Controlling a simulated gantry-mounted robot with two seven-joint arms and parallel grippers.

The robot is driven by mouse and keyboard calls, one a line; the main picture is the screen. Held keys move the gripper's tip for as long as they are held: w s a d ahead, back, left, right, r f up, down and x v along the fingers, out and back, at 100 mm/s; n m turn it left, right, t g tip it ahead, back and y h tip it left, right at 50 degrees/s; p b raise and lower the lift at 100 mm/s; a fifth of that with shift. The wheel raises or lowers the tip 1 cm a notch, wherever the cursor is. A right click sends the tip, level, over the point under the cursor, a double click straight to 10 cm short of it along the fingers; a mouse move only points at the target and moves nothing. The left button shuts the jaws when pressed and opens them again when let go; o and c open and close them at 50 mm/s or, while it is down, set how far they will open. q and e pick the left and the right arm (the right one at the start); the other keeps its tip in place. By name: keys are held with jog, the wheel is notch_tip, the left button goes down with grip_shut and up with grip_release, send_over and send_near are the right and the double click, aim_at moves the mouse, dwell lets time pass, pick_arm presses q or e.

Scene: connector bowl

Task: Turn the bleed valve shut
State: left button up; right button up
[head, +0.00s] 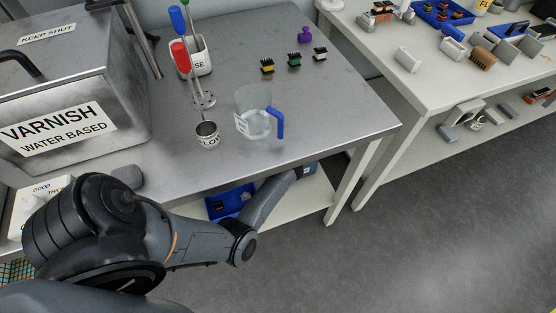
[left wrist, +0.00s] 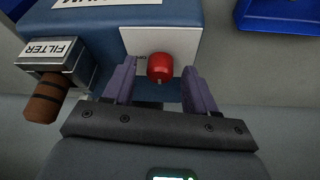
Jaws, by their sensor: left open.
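A red knob (left wrist: 160,67), the likely bleed valve, sits on a white plate (left wrist: 188,42) on the front of a blue unit (left wrist: 98,17) in the left wrist view. My left gripper (left wrist: 158,78) is open. Its two purple fingers stand on either side of the knob, with gaps visible on both sides. In the head view my left arm (head: 195,235) reaches below the steel table, and its fingers and the knob are not visible there. My right gripper is not in view.
A box labelled FILTER (left wrist: 50,55) with a brown cylindrical handle (left wrist: 46,98) juts out left of the knob. A blue tray (left wrist: 280,12) lies at the upper right. Above, the steel table (head: 330,120) holds a clear jug (head: 255,115) near its front edge.

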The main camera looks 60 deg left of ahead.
pick_arm(q)
jog(key=p+v, duration=0.7)
jog(key=v, duration=0.3)
jog(key=shift+r, duration=0.3)
jog(key=shift+d, duration=0.1)
